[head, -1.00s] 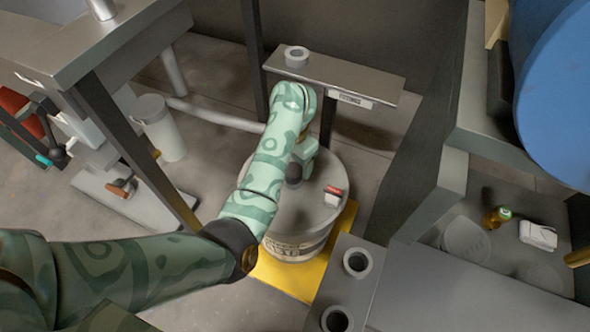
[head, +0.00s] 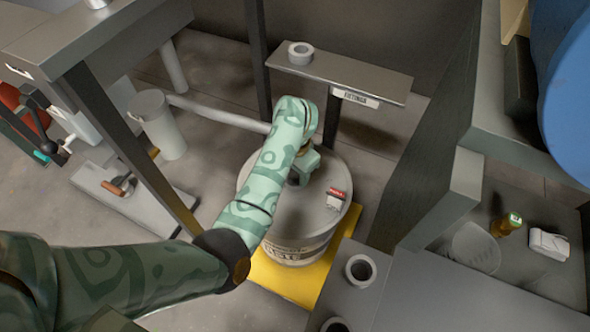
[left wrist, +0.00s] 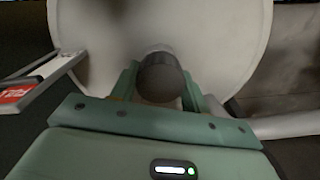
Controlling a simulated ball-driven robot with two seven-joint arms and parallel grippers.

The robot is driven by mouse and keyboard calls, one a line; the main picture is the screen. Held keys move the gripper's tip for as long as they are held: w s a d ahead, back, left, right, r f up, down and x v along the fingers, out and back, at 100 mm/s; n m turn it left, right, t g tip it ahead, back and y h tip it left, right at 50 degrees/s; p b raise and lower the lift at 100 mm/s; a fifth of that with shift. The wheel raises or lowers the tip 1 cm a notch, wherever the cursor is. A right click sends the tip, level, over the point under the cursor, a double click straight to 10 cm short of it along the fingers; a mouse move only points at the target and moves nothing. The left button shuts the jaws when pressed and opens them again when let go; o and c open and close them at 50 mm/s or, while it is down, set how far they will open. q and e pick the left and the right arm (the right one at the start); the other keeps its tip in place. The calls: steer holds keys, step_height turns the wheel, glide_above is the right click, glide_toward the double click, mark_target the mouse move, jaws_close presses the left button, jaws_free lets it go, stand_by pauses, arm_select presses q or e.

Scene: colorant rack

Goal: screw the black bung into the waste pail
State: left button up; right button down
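The waste pail (head: 285,215) is a grey drum with a pale label, standing on a yellow base. My left gripper (head: 298,177) points down over its lid; the forearm hides part of the lid. The black bung (left wrist: 160,78) is a dark round plug. In the left wrist view it sits between the two green fingers of my left gripper (left wrist: 160,85), which flank it closely, so the gripper looks shut on it. The lid (left wrist: 100,50) is right behind the bung. I cannot tell whether the bung is seated in the opening. My right gripper is not in view.
A small bracket with a red label (head: 336,198) stands on the lid beside the gripper. A metal shelf (head: 350,75) with a grey ring (head: 300,52) is behind the pail. A grey counter with ring-shaped holders (head: 361,269) is at front right; a white bin (head: 160,125) stands left.

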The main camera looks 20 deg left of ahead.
arm_select(q)
steer(key=o, duration=0.9)
steer(key=n+b, duration=0.2)
steer(key=n, duration=0.1)
steer(key=shift+f+n, duration=0.3)
steer(key=shift+n+b, duration=0.7)
steer(key=shift+n, duration=0.4)
steer(key=shift+r+n, duration=0.2)
steer(key=shift+n, duration=0.3)
steer(key=shift+r, duration=0.15)
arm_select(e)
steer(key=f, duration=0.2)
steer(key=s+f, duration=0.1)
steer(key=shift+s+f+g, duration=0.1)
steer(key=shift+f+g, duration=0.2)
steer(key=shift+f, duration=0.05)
